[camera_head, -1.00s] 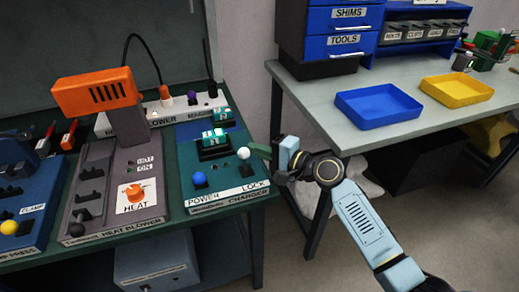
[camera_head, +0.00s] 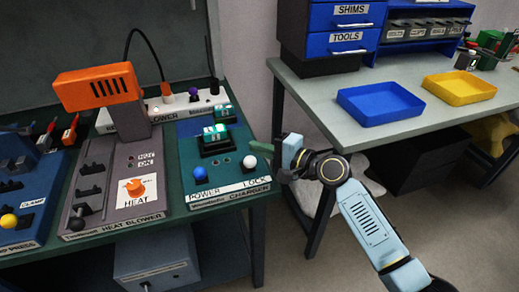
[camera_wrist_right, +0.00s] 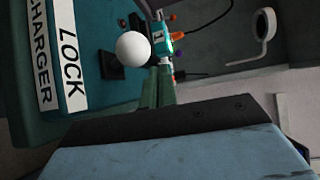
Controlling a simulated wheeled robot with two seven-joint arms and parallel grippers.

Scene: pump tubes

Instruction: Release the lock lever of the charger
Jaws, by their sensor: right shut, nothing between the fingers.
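The charger (camera_head: 186,157) is a green panel with a blue part, on the left bench. Its lock lever has a white ball knob (camera_head: 249,161) near the LOCK label (camera_head: 256,183), and the ball leans toward the front edge. The ball also shows large in the right wrist view (camera_wrist_right: 132,48), above its dark base. A blue-knobbed power lever (camera_head: 200,172) stands to the left. My right gripper (camera_head: 262,148) is shut and empty, its green fingers just behind and right of the white ball. Whether they touch it I cannot tell. My left gripper is not in view.
The heat blower (camera_head: 120,190) with its orange top (camera_head: 96,87) stands left of the charger. On the right, a grey table holds a blue tray (camera_head: 380,115) and a yellow tray (camera_head: 458,97). A gap separates bench and table.

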